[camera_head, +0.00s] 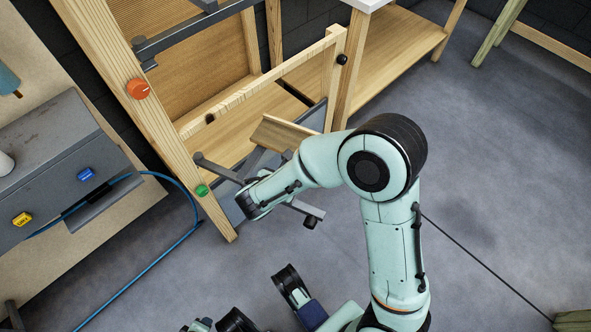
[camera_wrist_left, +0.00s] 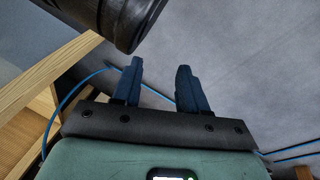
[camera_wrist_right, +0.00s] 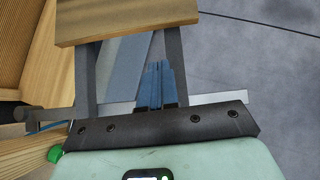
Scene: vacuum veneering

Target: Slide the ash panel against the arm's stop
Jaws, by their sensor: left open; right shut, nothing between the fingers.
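The ash panel (camera_head: 283,134), a small light wooden board, rests on a grey metal arm (camera_head: 262,160) in front of the wooden frame. In the right wrist view the panel (camera_wrist_right: 125,20) is at the top, lying across two grey metal bars. My right gripper (camera_wrist_right: 155,85) is shut and empty, its blue fingers just short of the panel's near edge with a gap visible. In the head view my right wrist hides those fingers. My left gripper (camera_wrist_left: 160,85) is open and empty over the grey floor, away from the panel. I cannot make out the arm's stop clearly.
A wooden frame (camera_head: 165,120) with an orange knob (camera_head: 138,88) and a green button (camera_head: 201,190) stands close to the panel. A grey cabinet (camera_head: 50,150) with a blue hose (camera_head: 170,255) is at left. A wooden bench (camera_head: 400,45) stands behind. The floor at right is mostly clear.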

